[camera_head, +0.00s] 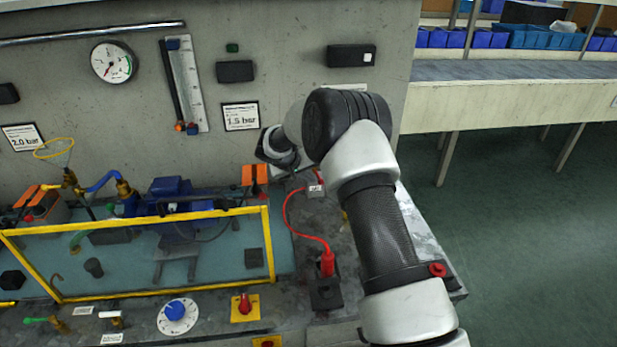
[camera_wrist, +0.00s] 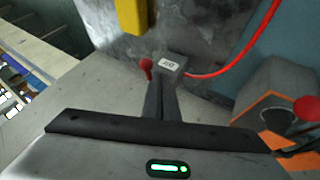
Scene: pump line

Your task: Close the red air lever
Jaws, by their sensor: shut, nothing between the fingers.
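My gripper (camera_wrist: 163,82) is shut and empty, its dark fingers pressed together in the wrist view. Just beyond its fingertips, slightly left, is a red ball-shaped knob (camera_wrist: 146,65), which looks like the end of the red lever. Its arm is mostly hidden behind the fingers, so I cannot tell its angle or whether the fingers touch it. A small grey labelled box (camera_wrist: 170,65) sits right beside it. My fingertips are hidden there.
A red cable (camera_wrist: 232,60) runs from the grey box to a red plug (camera_head: 327,263). Another red knob (camera_wrist: 307,108) is by an orange-edged housing at right in the wrist view. A yellow block (camera_wrist: 130,15) lies beyond. A yellow frame (camera_head: 150,292) stands left of my arm.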

